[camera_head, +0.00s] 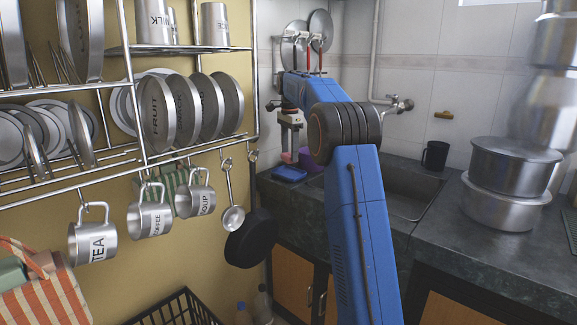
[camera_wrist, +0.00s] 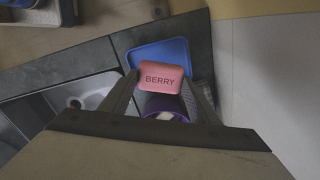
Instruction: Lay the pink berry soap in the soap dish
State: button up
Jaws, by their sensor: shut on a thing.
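The pink soap (camera_wrist: 160,77), marked BERRY, is between the two fingertips of my gripper (camera_wrist: 161,86), which is shut on it. In the head view the soap (camera_head: 287,158) shows small under my gripper (camera_head: 289,153), above the counter's back left corner. The blue soap dish (camera_wrist: 155,52) lies beyond and below the soap in the wrist view, partly covered by it. In the head view the dish (camera_head: 289,174) sits on the counter just under the soap, with a gap between them.
A purple cup (camera_head: 306,159) stands beside the dish; it also shows below the soap in the wrist view (camera_wrist: 166,106). The sink (camera_head: 405,197) is to the right. A black mug (camera_head: 435,156) and stacked steel pots (camera_head: 512,165) stand farther right. A wall rack (camera_head: 190,145) is left.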

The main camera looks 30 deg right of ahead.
aim_at(290, 163)
jog(key=shift+f, duration=2.6)
jog(key=o, duration=1.1)
jog(key=shift+f, duration=0.1)
notch_tip(290, 163, up, 12)
jog(key=shift+r, duration=0.15)
jog(key=shift+s, duration=0.15)
